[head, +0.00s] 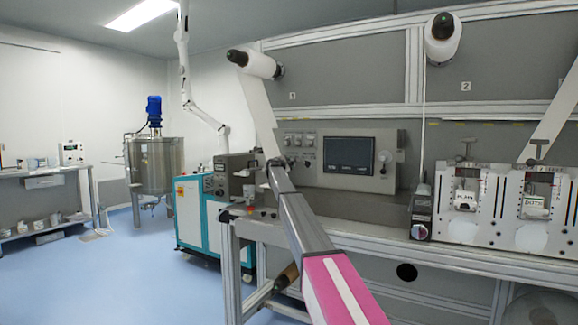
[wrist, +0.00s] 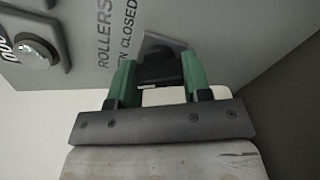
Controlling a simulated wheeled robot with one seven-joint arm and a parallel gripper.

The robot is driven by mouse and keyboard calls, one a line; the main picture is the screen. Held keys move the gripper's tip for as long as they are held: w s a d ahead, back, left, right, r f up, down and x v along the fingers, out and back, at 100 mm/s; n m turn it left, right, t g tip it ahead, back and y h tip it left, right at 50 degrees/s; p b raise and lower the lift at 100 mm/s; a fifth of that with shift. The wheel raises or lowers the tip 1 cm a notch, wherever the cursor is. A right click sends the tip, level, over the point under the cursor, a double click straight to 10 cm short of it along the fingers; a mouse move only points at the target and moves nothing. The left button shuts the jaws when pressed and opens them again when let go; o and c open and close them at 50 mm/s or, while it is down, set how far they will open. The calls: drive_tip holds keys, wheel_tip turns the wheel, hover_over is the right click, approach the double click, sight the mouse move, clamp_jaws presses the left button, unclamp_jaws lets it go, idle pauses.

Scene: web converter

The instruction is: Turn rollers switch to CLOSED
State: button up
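In the wrist view, the rollers switch is a dark knob (wrist: 160,68) on a grey panel face. The printed word ROLLERS and a partly cut-off label ending in CLOSED (wrist: 125,35) stand beside it. My gripper (wrist: 160,76) has its two green fingers on either side of the knob, and the knob fills the space between them. The fingers look shut on it. Which way the knob points is unclear, as the fingers cover part of it. In the head view, my gripper (head: 272,164) is at the right side of a small grey control box (head: 234,176); the switch is hidden there.
A round metal button (wrist: 36,52) sits on the same panel at the upper left of the wrist view. A panel with a dark screen (head: 349,155) is right of my gripper. A teal and white cabinet (head: 192,218) stands at the left, with open blue floor beyond.

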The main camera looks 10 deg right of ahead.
drive_tip(key=shift+m, duration=0.3)
drive_tip(key=m, duration=1.1)
drive_tip(key=shift+m, duration=0.3)
idle(0.5)
drive_tip(key=o, duration=0.9)
drive_tip(key=shift+r, duration=0.1)
drive_tip(key=shift+s+a, duration=0.1)
drive_tip(key=shift+s, duration=0.05)
drive_tip(key=v, duration=1)
drive_tip(key=shift+s+a, duration=0.15)
drive_tip(key=shift+s, duration=0.1)
